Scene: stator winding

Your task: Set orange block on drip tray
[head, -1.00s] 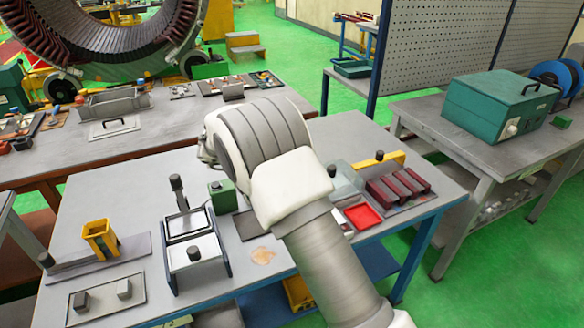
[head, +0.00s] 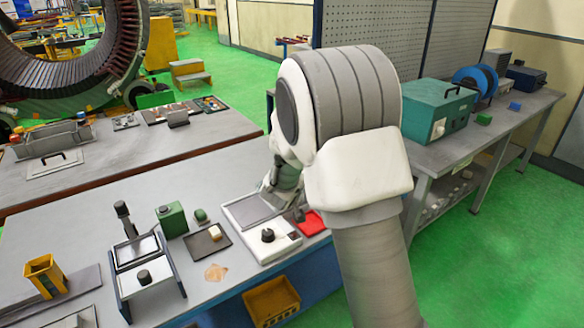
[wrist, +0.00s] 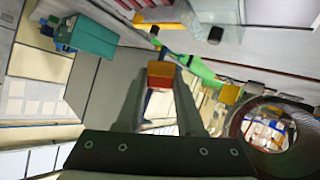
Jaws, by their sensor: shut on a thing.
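The orange block (wrist: 160,73) shows in the wrist view between the two fingertips of my gripper (wrist: 160,78), which is shut on it. Its lower face looks redder. In the head view my arm's large wrist hides the gripper's fingertips and the block. A shallow red tray (head: 311,222) lies on the near bench beside my arm, partly hidden by it. A flat dark tray (head: 199,245) with a small tan block on it lies further left. I cannot tell for sure which one is the drip tray.
A white-framed unit with a black knob (head: 267,236) stands left of the red tray. A green box (head: 171,219) and a metal stand (head: 146,278) are further left, then a yellow holder (head: 45,277). A teal case (head: 437,108) is on the right bench.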

